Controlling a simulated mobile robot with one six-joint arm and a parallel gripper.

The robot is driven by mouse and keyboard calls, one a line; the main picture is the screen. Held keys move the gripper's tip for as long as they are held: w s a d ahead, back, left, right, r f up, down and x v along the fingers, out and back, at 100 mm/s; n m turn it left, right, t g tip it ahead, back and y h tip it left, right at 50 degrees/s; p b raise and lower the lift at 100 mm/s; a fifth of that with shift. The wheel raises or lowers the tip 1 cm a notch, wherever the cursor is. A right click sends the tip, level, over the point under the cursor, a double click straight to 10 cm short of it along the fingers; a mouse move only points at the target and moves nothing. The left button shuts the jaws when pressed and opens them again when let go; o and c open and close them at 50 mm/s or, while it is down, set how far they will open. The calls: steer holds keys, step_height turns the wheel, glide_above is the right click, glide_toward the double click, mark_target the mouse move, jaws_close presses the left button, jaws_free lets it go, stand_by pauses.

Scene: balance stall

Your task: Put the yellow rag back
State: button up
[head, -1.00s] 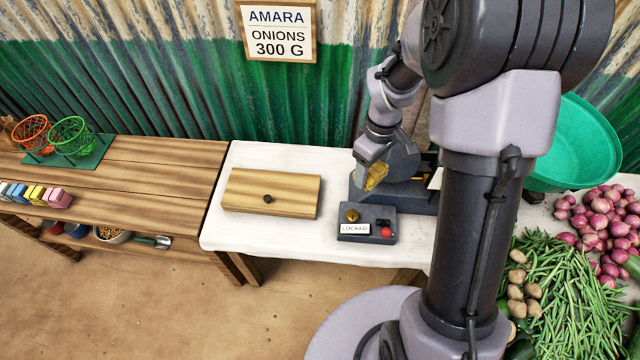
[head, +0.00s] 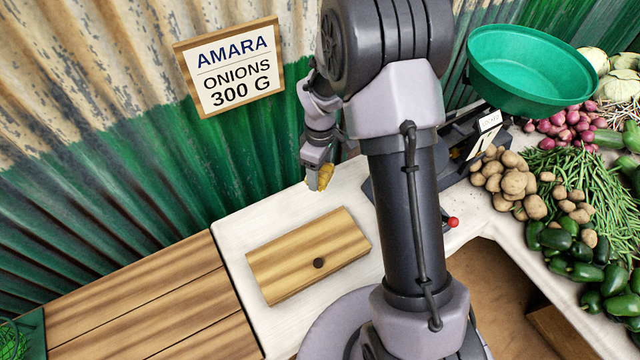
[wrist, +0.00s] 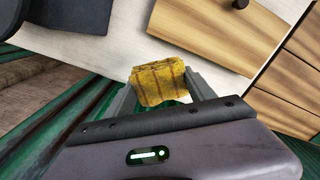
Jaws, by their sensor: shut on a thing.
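The yellow rag (head: 326,176) is in my gripper (head: 318,181), which is shut on it. In the wrist view the rag (wrist: 160,82) is a folded yellow cloth with darker stripes, held between the two fingers (wrist: 163,92). In the head view the gripper and rag are over the back of the white table (head: 270,214), behind the wooden box. I cannot tell exactly how high the rag is above the table.
A flat wooden box (head: 280,270) with a dark knob lies on the table. A scale with a green basin (head: 530,70) stands right, beside potatoes (head: 505,180) and other vegetables. A corrugated wall (head: 190,150) rises behind.

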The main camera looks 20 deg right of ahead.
mark_target(335, 190)
steer(key=w+d+f+n+p, duration=0.2)
steer(key=w+d+f+n, duration=0.4)
steer(key=n, duration=0.5)
steer(key=f+b, duration=0.1)
steer(key=f, duration=0.2)
steer(key=f+b, duration=0.1)
steer(key=f, duration=0.2)
steer(key=s+d+f+b, duration=0.1)
steer(key=f, duration=0.3)
steer(key=shift+f, duration=0.15)
steer(key=o, duration=1.3)
steer(key=shift+r, duration=0.2)
